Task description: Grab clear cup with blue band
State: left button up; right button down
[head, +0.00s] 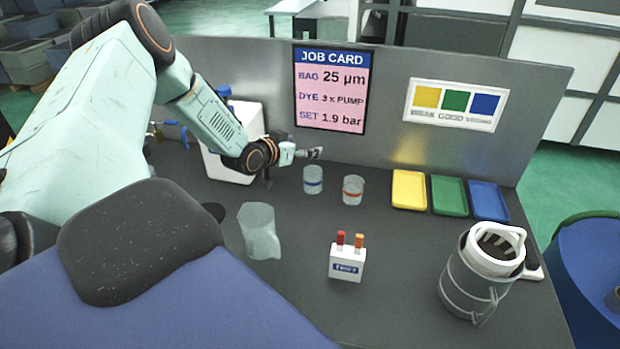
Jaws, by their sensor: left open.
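The clear cup with the blue band (313,178) stands upright on the dark grey bench, near the back panel. A second clear cup with a red band (353,190) stands just to its right. My left gripper (317,153) comes in from the left and is open. It appears just above the blue-banded cup in the picture, apart from it, with nothing seen between its small fingers. How far it is from the cup in depth is hard to tell. My right gripper is not in view.
A clear jug (260,232) stands front left of the cups. A small white box with red and orange tops (347,262) is in front. Yellow (409,190), green (449,195) and blue (488,201) trays lie right. A large canister (481,272) stands front right. A white container (225,160) is behind my arm.

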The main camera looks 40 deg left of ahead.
pick_arm(q)
notch_tip(320, 180, down, 4)
jog(key=d+b, duration=0.1)
jog(key=b, duration=0.9)
send_near(318, 171)
jog(key=shift+w+r, duration=0.15)
jog(key=shift+w, duration=0.05)
jog(key=x, duration=0.1)
jog(key=b+x, duration=0.1)
jog(key=x, duration=0.3)
jog(key=shift+s+a+f, duration=0.2)
jog(key=shift+a+f, duration=0.1)
jog(key=shift+w+d+f+b, duration=0.1)
jog(key=shift+w+b, duration=0.3)
jog(key=shift+w+d, duration=0.25)
jog(key=shift+w, duration=0.2)
jog(key=shift+w+a+f, duration=0.15)
jog(key=shift+w+a, duration=0.05)
jog(key=shift+a, duration=0.2)
jog(key=shift+s+d+r, duration=0.1)
jog(key=shift+d+r, duration=0.15)
jog(key=shift+d, duration=0.05)
jog(key=c, duration=0.5)
jog(key=shift+a+f, duration=0.15)
jog(key=shift+a, duration=0.05)
jog(key=c, duration=0.5)
jog(key=shift+c, duration=0.2)
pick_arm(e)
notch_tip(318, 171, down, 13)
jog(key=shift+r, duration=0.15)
